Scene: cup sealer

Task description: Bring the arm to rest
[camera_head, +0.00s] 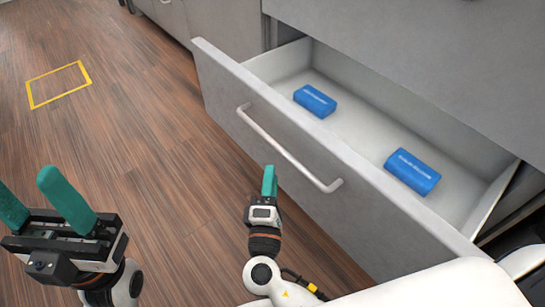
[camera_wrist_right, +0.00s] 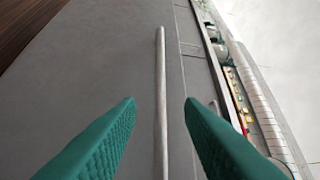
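My right gripper (camera_head: 269,180) is in front of the open grey drawer (camera_head: 315,150), just left of and below its metal handle (camera_head: 285,150) in the head view. In the right wrist view its teal fingers (camera_wrist_right: 160,101) are spread apart with nothing held between them. The handle (camera_wrist_right: 161,75) runs up the middle of that view, lined up with the gap, clear of both fingers. My left gripper (camera_head: 24,180) is at the lower left of the head view, over the floor, with its teal fingers apart and empty.
Two blue boxes lie in the drawer, one toward the back left (camera_head: 315,101) and one at the right (camera_head: 412,172). A yellow outlined rectangle (camera_head: 58,84) marks the wooden floor (camera_head: 130,120). The floor left of the drawer is clear.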

